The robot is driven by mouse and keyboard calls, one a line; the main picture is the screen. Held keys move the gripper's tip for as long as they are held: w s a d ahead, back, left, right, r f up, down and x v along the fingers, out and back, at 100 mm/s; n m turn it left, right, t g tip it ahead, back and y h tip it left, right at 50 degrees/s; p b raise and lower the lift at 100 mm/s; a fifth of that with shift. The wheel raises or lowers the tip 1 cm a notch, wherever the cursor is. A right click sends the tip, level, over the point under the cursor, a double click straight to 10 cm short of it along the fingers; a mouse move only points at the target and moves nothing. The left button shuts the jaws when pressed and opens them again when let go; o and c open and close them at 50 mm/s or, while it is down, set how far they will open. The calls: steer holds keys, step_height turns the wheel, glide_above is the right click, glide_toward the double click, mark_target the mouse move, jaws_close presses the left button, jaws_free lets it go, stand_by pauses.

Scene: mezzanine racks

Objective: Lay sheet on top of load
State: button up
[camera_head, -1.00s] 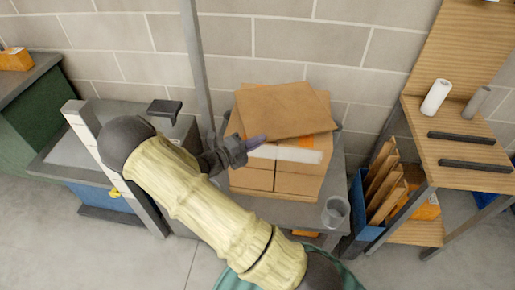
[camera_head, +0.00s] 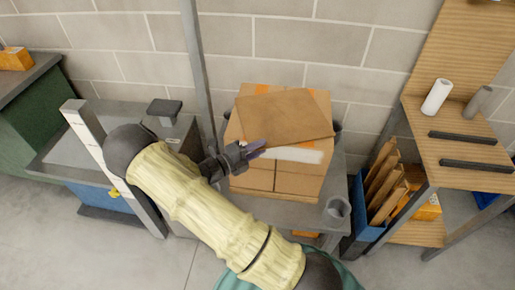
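The sheet (camera_head: 287,114) is a thin brown cardboard piece. It overlaps the top of the load and sits slightly turned to it. The load (camera_head: 255,178) is a block of stacked brown boxes with orange tape and a white label on the near side. My gripper (camera_head: 256,149) is at the sheet's near left corner, above the load's near edge. Its dark fingers meet or nearly meet the sheet's edge. They are too small to show whether they still grip it. Whether the sheet lies fully flat on the boxes is unclear.
The load stands on a grey table (camera_head: 275,212) with a grey cup (camera_head: 336,210) at its right corner. A grey post (camera_head: 197,65) rises behind, left of the load. A blue bin (camera_head: 361,210) of folded cardboard and a wooden shelf unit (camera_head: 460,150) stand on the right.

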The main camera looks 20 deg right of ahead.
steer(key=shift+r, duration=0.1)
steer(key=s+a, duration=0.1)
steer(key=a, duration=1)
steer(key=shift+s+a, duration=0.25)
steer(key=shift+a, duration=0.15)
